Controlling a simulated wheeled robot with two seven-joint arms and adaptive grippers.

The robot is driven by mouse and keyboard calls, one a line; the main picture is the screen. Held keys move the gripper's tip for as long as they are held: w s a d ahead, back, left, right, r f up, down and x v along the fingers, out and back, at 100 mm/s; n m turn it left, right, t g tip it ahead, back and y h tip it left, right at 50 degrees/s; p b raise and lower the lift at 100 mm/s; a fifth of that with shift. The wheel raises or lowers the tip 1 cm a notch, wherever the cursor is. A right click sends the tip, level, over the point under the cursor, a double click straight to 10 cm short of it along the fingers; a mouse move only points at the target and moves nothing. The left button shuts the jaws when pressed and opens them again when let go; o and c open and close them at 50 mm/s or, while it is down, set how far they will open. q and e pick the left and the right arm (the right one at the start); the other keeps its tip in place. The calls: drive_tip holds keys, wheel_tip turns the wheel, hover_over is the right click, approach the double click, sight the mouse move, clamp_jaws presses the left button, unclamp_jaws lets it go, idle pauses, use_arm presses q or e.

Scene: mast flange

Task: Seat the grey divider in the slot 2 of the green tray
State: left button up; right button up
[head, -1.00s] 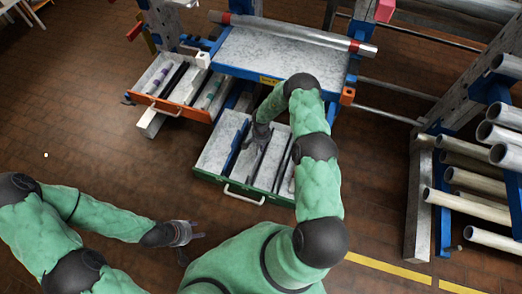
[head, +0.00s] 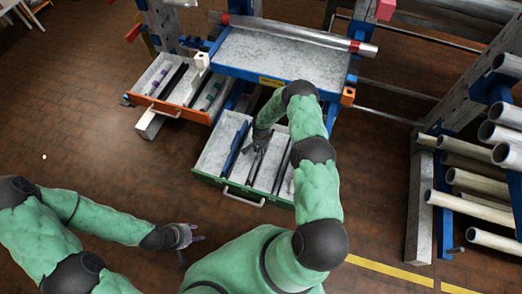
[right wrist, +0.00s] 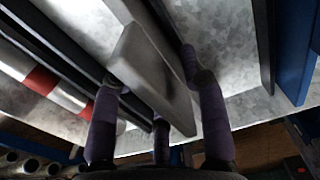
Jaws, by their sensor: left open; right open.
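The green tray (head: 228,186) is a pulled-out drawer with a grey metal floor, split lengthwise by a blue strip (head: 236,143) and dark strips (head: 281,165). My right gripper (head: 257,146) is over the tray, between the blue strip and the dark ones. In the right wrist view, the grey divider (right wrist: 146,72) is a flat plate lying between the spread fingers of the right gripper (right wrist: 158,110); they are not closed on it. Whether it sits in slot 2 is hidden. My left gripper (head: 190,238) is open and empty, away from the tray.
An orange-fronted drawer (head: 166,110) with several items is at the left. A blue-edged table (head: 285,55) stands behind the tray, with a metal tube along its back. A rack of pipes (head: 475,180) is at the right. Brown floor at the left is clear.

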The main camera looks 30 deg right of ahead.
wheel_tip(320, 180, up, 12)
drive_tip(key=p, duration=0.5)
drive_tip(key=shift+r, duration=0.1)
use_arm(q)
wheel_tip(320, 180, up, 5)
drive_tip(key=shift+r, duration=0.15)
use_arm(e)
drive_tip(key=s+a+r+n+y, duration=0.2)
drive_tip(key=s+a+r+n, duration=0.1)
drive_tip(key=s+a, duration=0.8)
drive_tip(key=s+a+r+n+y, duration=0.2)
drive_tip(key=s+a+r+n, duration=0.1)
drive_tip(key=s+a, duration=0.9)
drive_tip(key=shift+s+r+n, duration=0.15)
drive_tip(key=shift+s+n, duration=0.5)
drive_tip(key=shift+n, duration=0.15)
use_arm(q)
drive_tip(key=shift+c, duration=0.7)
drive_tip(key=shift+a, duration=0.15)
use_arm(e)
drive_tip(key=shift+w+a, duration=0.1)
drive_tip(key=shift+a, duration=0.05)
